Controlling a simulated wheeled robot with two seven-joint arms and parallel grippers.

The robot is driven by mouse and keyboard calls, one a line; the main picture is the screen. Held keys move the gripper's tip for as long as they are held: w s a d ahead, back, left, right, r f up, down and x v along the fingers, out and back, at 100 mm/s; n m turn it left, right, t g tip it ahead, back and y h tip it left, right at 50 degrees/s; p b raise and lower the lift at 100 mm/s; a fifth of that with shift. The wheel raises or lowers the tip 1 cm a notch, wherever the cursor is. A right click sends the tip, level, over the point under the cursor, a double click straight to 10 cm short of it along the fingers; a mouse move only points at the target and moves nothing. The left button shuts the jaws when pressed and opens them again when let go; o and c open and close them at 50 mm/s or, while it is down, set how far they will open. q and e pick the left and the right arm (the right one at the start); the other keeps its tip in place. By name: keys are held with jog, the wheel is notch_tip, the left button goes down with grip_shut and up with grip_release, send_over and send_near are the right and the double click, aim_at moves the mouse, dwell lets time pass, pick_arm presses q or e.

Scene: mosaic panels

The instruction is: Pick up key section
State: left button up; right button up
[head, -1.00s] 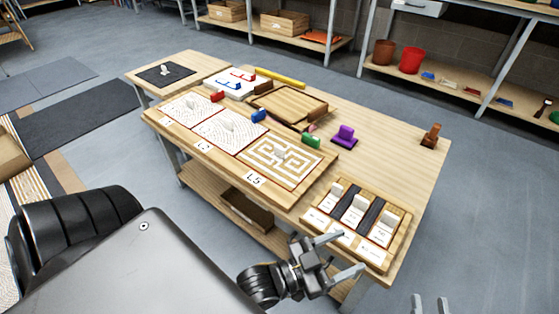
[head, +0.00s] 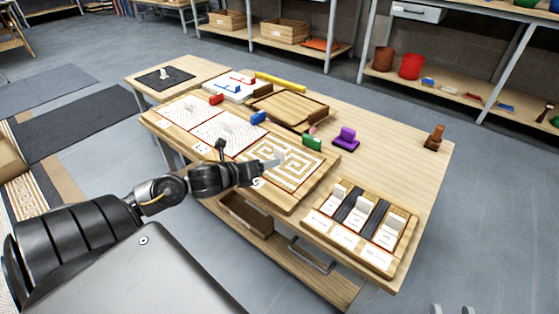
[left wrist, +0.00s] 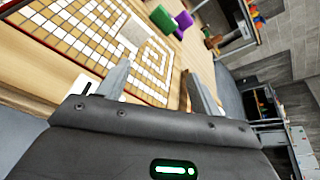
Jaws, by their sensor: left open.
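The key section is a panel with a beige and white meander pattern (head: 298,172), lying at the right end of a row of panels on the bench. It also fills the upper left of the left wrist view (left wrist: 75,18), with a pale block-like handle (left wrist: 132,31) standing on it. My left gripper (head: 270,164) is above this panel in the head view and partly hides the panel and its handle. In the left wrist view its two fingers (left wrist: 158,72) are spread apart with nothing between them. Only the fingertips of my right gripper (head: 452,309) show, apart, at the bottom edge.
Two other pale panels (head: 225,128) lie left of the key panel. Green (head: 312,143), blue (head: 258,117) and purple (head: 346,138) blocks stand behind it. A wooden rack with labelled pale pieces (head: 388,265) is at the right front. The bench's back right is mostly clear.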

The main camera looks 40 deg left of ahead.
aim_at(278, 152)
pick_arm(q)
jog(key=a+m, duration=0.1)
jog(key=a+m+y, duration=0.1)
jog(key=a+m, duration=0.1)
jog(key=shift+w+m, duration=0.2)
jog(key=shift+m, duration=0.1)
jog(key=shift+a+f+m+y, duration=0.2)
jog(key=shift+m+y, duration=0.1)
jog(key=shift+m, duration=0.7)
jog(key=x, duration=0.5)
jog(key=shift+s+f+b, duration=0.1)
jog(key=shift+b, duration=0.3)
jog(key=shift+b+x, duration=0.45)
jog(key=shift+x, duration=2)
jog(key=shift+w+f, duration=0.2)
jog(key=shift+w, duration=0.25)
grip_shut()
jog(key=shift+r, duration=0.15)
pick_arm(e)
jog(key=d+r+t, duration=0.1)
jog(key=r+t+y, duration=0.1)
jog(key=r+t, duration=0.1)
jog(key=shift+d, duration=0.35)
